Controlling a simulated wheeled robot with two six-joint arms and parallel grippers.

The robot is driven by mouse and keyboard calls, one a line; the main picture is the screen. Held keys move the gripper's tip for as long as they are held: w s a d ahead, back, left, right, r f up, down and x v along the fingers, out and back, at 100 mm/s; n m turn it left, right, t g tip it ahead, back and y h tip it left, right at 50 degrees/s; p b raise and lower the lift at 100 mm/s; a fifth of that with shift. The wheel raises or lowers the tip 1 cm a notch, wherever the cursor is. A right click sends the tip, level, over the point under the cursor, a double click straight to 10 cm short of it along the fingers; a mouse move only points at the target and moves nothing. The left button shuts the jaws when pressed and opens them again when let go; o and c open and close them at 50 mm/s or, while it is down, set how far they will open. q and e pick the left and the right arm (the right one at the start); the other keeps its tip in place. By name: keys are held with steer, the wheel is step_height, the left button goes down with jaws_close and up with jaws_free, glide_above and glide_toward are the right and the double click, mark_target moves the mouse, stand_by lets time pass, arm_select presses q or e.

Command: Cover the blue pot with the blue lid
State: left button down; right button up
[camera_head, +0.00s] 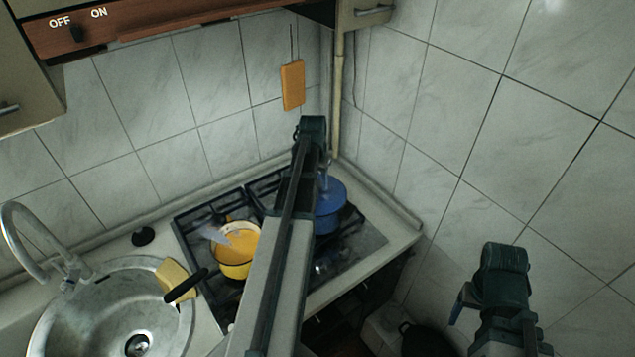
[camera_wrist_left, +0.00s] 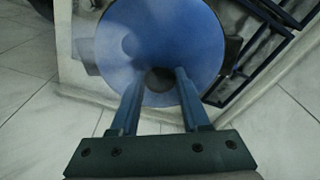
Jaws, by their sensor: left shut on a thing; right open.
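The blue lid (camera_head: 336,189) shows at the stove's right side, partly behind my left arm. In the left wrist view, the blue lid (camera_wrist_left: 160,38) fills the upper middle as a round disc. My left gripper (camera_wrist_left: 165,78) is shut on its dark knob; in the head view this gripper (camera_head: 323,180) points down at the lid. The blue pot (camera_head: 326,222) shows just below the lid, mostly hidden by lid and arm. I cannot tell whether lid and pot touch. My right gripper (camera_head: 459,304) is open and empty at the lower right, away from the stove.
A yellow pot (camera_head: 236,262) with a dark handle stands on the stove (camera_head: 352,248), left of my left arm. A sink (camera_head: 60,330) with a faucet is at the left. Tiled walls close off the back and right. An orange board (camera_head: 292,85) hangs on the back wall.

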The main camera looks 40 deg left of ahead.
arm_select(q)
steer(key=shift+c, duration=1.5)
jaws_free()
step_height(320, 180, up, 14)
steer(key=s+p, duration=0.1)
steer(key=p, duration=1.2)
steer(key=shift+s+d+p, duration=0.15)
steer(key=shift+s+p, duration=0.2)
steer(key=shift+p, duration=0.05)
steer(key=shift+f, duration=0.2)
